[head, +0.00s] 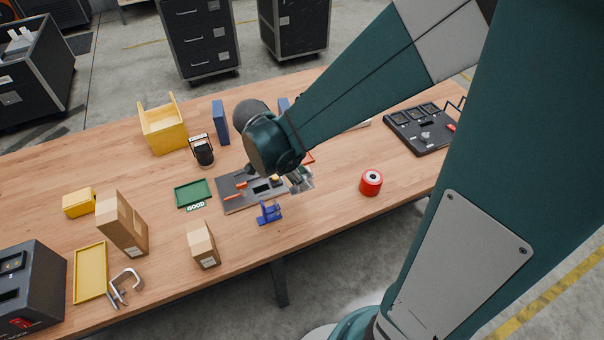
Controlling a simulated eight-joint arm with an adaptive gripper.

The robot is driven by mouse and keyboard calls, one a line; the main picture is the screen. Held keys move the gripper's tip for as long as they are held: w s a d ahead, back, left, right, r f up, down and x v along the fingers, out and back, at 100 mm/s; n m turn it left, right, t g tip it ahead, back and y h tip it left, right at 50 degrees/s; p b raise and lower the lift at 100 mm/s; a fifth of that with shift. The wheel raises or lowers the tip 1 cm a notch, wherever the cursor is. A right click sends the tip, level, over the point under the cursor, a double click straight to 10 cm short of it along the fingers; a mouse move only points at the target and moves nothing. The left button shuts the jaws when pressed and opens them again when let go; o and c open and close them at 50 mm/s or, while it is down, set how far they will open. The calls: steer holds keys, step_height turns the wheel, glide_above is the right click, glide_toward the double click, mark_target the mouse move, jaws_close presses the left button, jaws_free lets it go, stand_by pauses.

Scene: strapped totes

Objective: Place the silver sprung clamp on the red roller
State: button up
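The red roller (371,183) stands upright on the wooden table, right of centre, with a pale ring and dark hole on top. My gripper (301,183) is low over the middle of the table, left of the roller and apart from it. Its fingers are small and partly hidden by my arm; I cannot tell whether they are open or hold anything. A silver C-shaped clamp (127,281) lies near the table's front left edge, far from my gripper. I cannot tell whether it is the sprung one. No other silver clamp shows clearly.
A grey tool board (230,203) and a blue stand (269,212) are close to my gripper. Cardboard boxes (203,245), a yellow tray (90,272) and a green tray (193,194) lie left. A black case (425,136) sits back right. Bare tabletop surrounds the roller.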

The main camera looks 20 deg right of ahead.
steer(key=shift+d, duration=0.1)
steer(key=d+r+p, duration=0.2)
steer(key=d+r, duration=0.2)
steer(key=d, duration=0.8)
step_height(320, 180, up, 3)
steer(key=p, duration=0.2)
glide_above(377, 175)
steer(key=a, duration=0.2)
steer(key=shift+r, duration=0.15)
steer(key=shift+f, duration=0.2)
steer(key=shift+f, duration=2.75)
steer(key=shift+f+b, duration=0.5)
steer(key=shift+f, duration=1.6)
steer(key=shift+f, duration=0.1)
